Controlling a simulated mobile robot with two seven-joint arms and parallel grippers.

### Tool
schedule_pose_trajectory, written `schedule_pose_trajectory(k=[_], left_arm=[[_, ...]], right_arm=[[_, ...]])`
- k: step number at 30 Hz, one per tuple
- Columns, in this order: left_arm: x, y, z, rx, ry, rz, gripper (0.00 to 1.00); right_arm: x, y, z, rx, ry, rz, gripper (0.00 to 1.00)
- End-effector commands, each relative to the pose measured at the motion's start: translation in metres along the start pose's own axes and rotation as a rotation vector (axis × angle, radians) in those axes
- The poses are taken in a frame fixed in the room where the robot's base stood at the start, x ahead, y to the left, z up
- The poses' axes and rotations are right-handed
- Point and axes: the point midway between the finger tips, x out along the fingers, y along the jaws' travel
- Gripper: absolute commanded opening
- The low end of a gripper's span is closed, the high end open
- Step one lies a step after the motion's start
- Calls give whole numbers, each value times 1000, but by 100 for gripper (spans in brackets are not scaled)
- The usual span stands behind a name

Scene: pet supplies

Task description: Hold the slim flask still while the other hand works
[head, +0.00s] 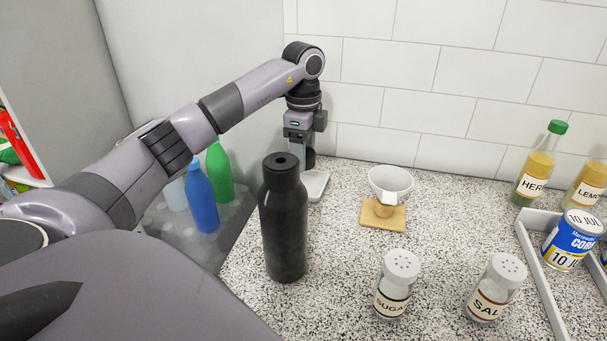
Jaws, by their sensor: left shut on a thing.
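A tall black flask (285,225) stands upright on the speckled counter, left of the middle. My left gripper (306,160) points down just behind and to the right of the flask's top. The flask hides part of its fingers. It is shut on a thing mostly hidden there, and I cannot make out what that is. No finger shows in front of the flask or on its left side. My right gripper is not in view.
Sugar (397,283) and salt (496,287) shakers stand at the front. A white object (317,184) lies behind the flask. Blue (201,197) and green (219,172) bottles stand left; a grey rack (539,275) is right.

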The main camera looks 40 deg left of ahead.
Motion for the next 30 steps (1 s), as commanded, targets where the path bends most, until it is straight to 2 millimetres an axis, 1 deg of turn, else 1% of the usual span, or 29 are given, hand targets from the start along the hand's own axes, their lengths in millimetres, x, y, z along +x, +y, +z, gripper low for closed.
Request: schedule_pose_trajectory(k=[1,5,7,12,14,25,26,27,30], left_arm=[[5,0,0,0,0,0,17],[12,0,0,0,0,0,17],[19,0,0,1,-1,1,17],[45,1,0,1,-1,3,17],[51,0,0,2,1,1,17],[56,0,0,2,1,0,17],[56,0,-1,2,1,0,57],[56,0,-1,2,1,-1,64],[55,0,-1,1,1,-1,64]], right_arm=[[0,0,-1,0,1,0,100],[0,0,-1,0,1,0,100],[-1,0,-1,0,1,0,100],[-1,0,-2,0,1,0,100],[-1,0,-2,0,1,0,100],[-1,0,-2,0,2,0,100],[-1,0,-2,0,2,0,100],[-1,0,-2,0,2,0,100],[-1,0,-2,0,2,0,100]])
